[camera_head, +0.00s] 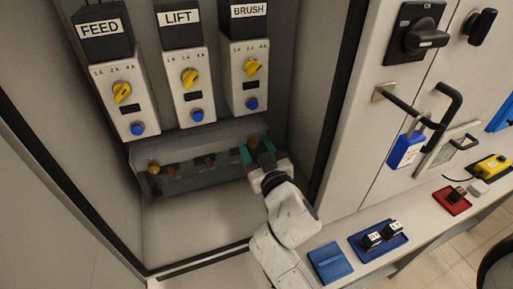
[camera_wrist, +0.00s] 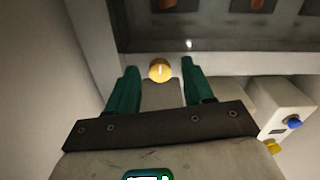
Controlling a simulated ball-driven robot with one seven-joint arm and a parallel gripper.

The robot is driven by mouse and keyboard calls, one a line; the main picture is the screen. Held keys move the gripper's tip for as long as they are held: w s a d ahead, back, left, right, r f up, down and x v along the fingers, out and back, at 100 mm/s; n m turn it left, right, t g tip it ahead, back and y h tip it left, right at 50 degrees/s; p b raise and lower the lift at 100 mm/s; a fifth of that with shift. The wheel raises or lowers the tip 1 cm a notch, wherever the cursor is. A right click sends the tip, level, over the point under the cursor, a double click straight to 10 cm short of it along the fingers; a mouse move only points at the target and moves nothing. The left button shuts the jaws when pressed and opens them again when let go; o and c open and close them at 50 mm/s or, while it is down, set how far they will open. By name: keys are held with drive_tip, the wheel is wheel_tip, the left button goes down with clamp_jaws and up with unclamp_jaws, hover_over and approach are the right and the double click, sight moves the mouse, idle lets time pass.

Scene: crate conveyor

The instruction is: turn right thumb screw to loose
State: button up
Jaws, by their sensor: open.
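The right thumb screw (camera_head: 254,142) is a round yellow-gold knob at the right end of the low panel inside the cabinet. In the wrist view the thumb screw (camera_wrist: 160,70) shows a pale line on its face and lies between my fingertips in the picture. My gripper (camera_head: 258,149) has green fingers, spread open around or just in front of the screw; no contact shows. My gripper also shows open in the wrist view (camera_wrist: 158,68). The left thumb screw (camera_head: 154,168) is a similar knob at the panel's left end.
Above the low panel (camera_head: 210,140) hang modules labelled FEED (camera_head: 122,108), LIFT (camera_head: 190,98) and BRUSH (camera_head: 247,72), with yellow knobs and blue buttons. Right of the opening are a black rotary handle (camera_head: 425,38), a blue padlock (camera_head: 406,150) and a shelf with trays.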

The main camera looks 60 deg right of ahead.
clamp_jaws()
idle(0.3)
drive_tip(key=shift+n, duration=0.5)
unclamp_jaws()
